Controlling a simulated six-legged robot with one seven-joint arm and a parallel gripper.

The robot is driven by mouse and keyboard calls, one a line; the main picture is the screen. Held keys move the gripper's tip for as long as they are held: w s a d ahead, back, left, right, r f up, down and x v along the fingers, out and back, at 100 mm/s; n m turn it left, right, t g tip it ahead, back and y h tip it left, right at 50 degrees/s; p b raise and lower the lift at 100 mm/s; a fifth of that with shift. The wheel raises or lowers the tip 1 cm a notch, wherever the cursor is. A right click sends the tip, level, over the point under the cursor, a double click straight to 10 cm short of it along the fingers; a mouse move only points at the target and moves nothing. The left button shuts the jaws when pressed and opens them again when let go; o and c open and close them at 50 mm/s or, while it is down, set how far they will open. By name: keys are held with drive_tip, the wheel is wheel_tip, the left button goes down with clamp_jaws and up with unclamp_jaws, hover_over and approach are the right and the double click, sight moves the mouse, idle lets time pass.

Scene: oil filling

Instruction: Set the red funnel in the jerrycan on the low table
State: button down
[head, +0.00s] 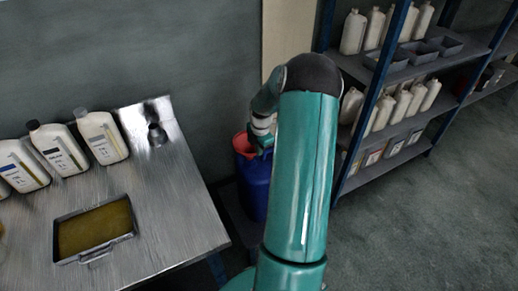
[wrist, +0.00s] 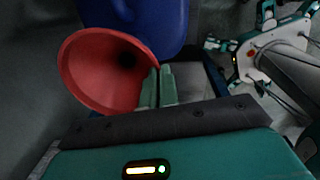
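The red funnel (head: 241,144) is at the top of the blue jerrycan (head: 254,186) in the head view, partly hidden by my arm. In the wrist view the funnel (wrist: 92,72) shows its wide mouth, tilted toward the camera, with the jerrycan (wrist: 140,22) behind it. My gripper (wrist: 160,70) has its two fingers close together at the right edge of the funnel's rim and looks shut on it. The funnel's spout and the jerrycan's opening are hidden, so I cannot tell whether the spout is inside. The low table (wrist: 205,82) is under the jerrycan.
A metal table (head: 175,190) at the left holds several white bottles (head: 100,137), a tray of yellowish oil (head: 95,228) and a small dark metal item (head: 157,134). A shelf (head: 400,75) with bottles and trays stands at the right. The floor (head: 420,230) in front of it is clear.

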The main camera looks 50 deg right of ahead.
drive_tip(key=shift+f, duration=0.8)
drive_tip(key=c, duration=1.6)
unclamp_jaws()
wheel_tip(320, 180, up, 14)
drive_tip(key=s, duration=0.1)
drive_tip(key=shift+a, duration=0.15)
drive_tip(key=shift+f, duration=0.1)
